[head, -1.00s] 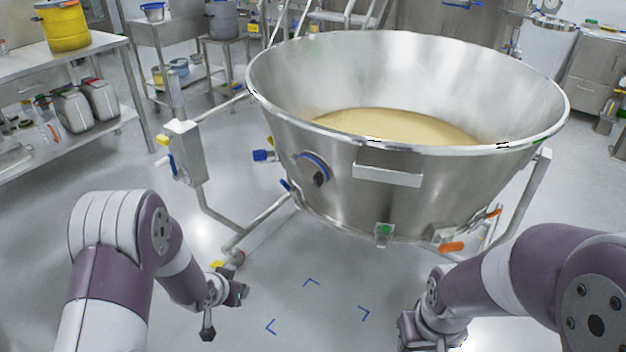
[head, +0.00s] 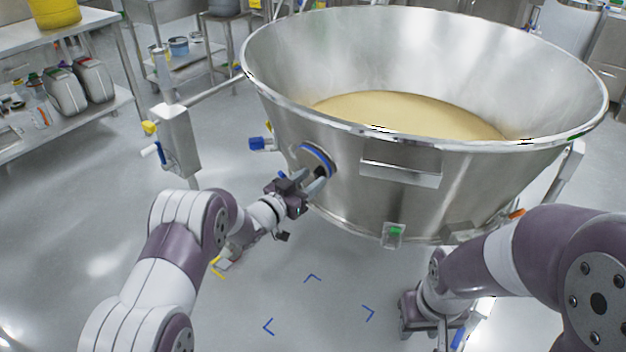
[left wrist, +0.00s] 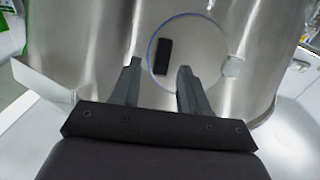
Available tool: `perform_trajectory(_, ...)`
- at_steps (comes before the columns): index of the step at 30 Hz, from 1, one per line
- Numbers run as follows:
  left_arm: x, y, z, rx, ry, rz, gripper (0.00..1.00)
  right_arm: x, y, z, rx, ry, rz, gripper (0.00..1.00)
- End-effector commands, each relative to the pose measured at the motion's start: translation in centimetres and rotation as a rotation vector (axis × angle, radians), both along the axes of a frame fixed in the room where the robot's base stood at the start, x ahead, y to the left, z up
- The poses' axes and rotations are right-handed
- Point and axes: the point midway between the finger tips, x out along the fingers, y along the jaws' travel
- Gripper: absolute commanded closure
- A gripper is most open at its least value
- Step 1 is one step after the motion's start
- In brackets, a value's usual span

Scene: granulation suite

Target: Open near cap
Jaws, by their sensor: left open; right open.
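The near cap (head: 318,157) is a round metal disc with a blue rim and a black handle, set in the side wall of the large steel bowl (head: 400,205). In the left wrist view the cap (left wrist: 208,50) lies just ahead, with its black handle (left wrist: 163,57) upright and slightly tilted. My left gripper (head: 314,181) is open in front of the cap. In the left wrist view the left gripper's fingertips (left wrist: 159,66) stand on either side of the handle in the picture; contact cannot be told. My right gripper (head: 428,328) hangs low at the bottom, apart from the bowl.
The bowl holds pale powder (head: 410,113). A steel post (head: 178,138) of its frame, with blue and yellow fittings, stands left of the bowl. A shelf bench (head: 100,112) with canisters stands at the far left. The floor before the bowl is clear.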

Motion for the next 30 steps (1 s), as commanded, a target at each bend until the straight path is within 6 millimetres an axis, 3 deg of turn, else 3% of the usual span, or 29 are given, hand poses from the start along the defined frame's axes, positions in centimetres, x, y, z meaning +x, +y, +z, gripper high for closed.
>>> perform_trajectory(4,1.16,-0.94,-0.02,-0.001,-0.001,0.001,0.55,0.00,0.00,-0.27,0.000,0.000,0.000,0.57)
perform_trajectory(12,1.34,-1.08,0.02,-0.001,0.001,0.001,0.55,0.00,0.00,-0.24,0.000,0.000,0.000,0.57)
perform_trajectory(14,1.34,-1.08,0.02,-0.001,0.001,0.001,0.72,0.00,0.00,-0.24,0.000,0.000,0.000,0.57)
perform_trajectory(16,1.33,-1.07,0.02,-0.001,0.001,0.001,0.94,0.00,0.00,-0.24,0.000,0.000,0.000,0.57)
perform_trajectory(17,1.33,-1.07,0.02,-0.001,0.001,0.001,1.00,0.00,0.00,-0.24,0.000,0.000,0.000,0.57)
perform_trajectory(30,1.04,-0.33,-0.23,0.013,-0.010,-0.054,1.00,0.00,0.00,-0.35,0.000,0.000,0.000,0.57)
